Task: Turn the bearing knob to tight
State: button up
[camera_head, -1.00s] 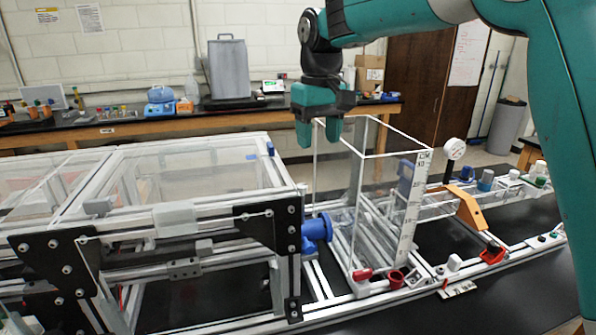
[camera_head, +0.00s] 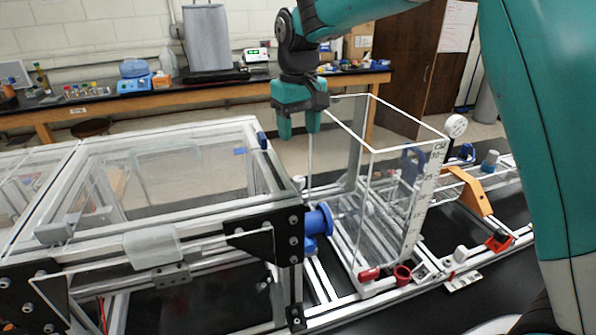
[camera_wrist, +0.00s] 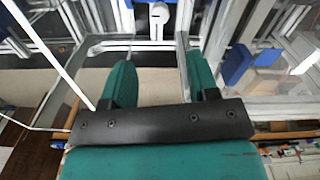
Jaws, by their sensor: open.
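My gripper (camera_head: 299,130) hangs fingers-down, open and empty, above the extrusion frame, just left of the clear tank, in the head view. I cannot tell for sure which part is the bearing knob. A red knob (camera_head: 369,274) and a red ring-like part (camera_head: 402,275) are at the tank's front foot. A white round-ended part (camera_wrist: 158,14) shows beyond the fingertips in the wrist view.
The clear tank (camera_head: 362,135) with white edges stands close to the right of my gripper. A clear-topped metal enclosure (camera_head: 190,160) fills the left. An orange bracket (camera_head: 470,190) and a white dial (camera_head: 455,125) are farther right. A bench stands behind.

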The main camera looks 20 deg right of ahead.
aim_at(299, 178)
notch_tip(299, 178, down, 12)
jog(key=p, duration=0.3)
jog(key=shift+r, duration=0.1)
jog(key=c, duration=0.9)
jog(key=m, duration=0.2)
jog(key=shift+m+b, duration=0.3)
jog(key=shift+b, duration=0.1)
jog(key=o, duration=0.9)
jog(key=shift+r, duration=0.1)
notch_tip(299, 178, up, 17)
jog(key=b, duration=0.4)
jog(key=shift+r, duration=0.15)
